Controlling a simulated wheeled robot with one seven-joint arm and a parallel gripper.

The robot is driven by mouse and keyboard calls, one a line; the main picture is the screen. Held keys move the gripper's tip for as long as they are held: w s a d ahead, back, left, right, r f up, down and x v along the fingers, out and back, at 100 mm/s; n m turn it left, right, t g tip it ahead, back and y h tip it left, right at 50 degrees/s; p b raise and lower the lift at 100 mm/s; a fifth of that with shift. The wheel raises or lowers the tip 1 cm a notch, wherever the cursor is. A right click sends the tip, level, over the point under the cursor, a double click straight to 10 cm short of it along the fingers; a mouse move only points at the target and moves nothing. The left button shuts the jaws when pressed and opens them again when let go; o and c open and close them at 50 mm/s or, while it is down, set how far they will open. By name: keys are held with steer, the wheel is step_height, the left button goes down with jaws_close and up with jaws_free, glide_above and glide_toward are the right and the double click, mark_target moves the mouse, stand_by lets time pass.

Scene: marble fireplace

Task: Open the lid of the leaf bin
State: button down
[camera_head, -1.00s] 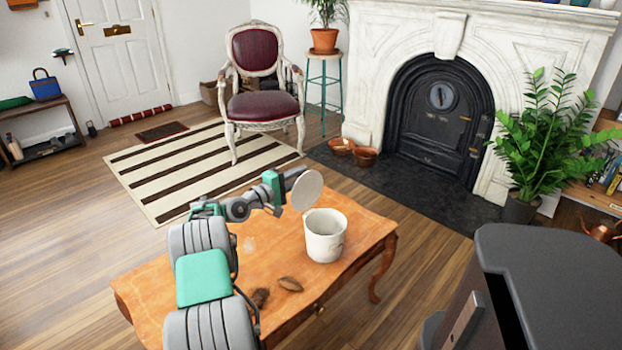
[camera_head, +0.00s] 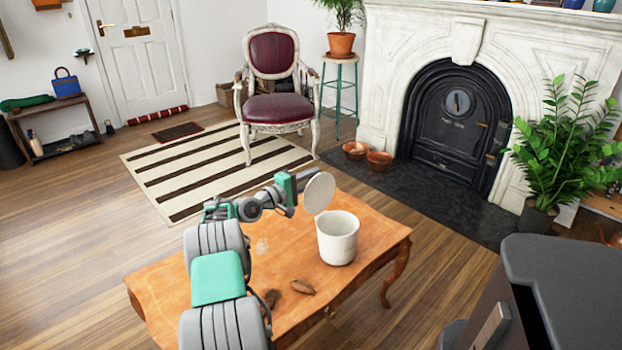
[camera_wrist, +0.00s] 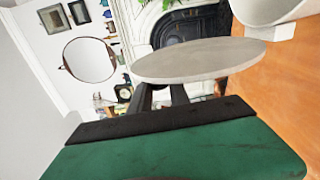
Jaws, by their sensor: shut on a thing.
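The leaf bin (camera_head: 337,246) is a pale, round, open-topped container standing upright on the wooden table in the head view. Its rim and part of its inside show at the top right of the wrist view (camera_wrist: 272,12). The round pale lid (camera_head: 319,192) is off the bin, tilted on edge just above and left of its rim. It fills the upper middle of the wrist view (camera_wrist: 200,60). My gripper (camera_head: 298,184) is shut on the lid from the left. In the wrist view, my dark fingers (camera_wrist: 163,96) meet its underside, and the exact grip point is hidden.
The wooden table (camera_head: 215,268) has two small brown leaf-like or cone-like items (camera_head: 302,287) near its front edge. A dark grey piece of furniture (camera_head: 570,270) stands at the right. A chair (camera_head: 275,105) and fireplace (camera_head: 455,120) are behind.

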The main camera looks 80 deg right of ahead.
steer(key=shift+f, duration=0.45)
steer(key=c, duration=1.6)
jaws_free()
steer(key=o, duration=0.4)
steer(key=shift+r, duration=0.2)
steer(key=shift+c, duration=0.2)
steer(key=shift+f, duration=0.1)
steer(key=p+v, duration=0.1)
steer(key=v, duration=0.8)
steer(key=b+v, duration=0.6)
steer(key=v, duration=0.1)
steer(key=shift+a, duration=0.4)
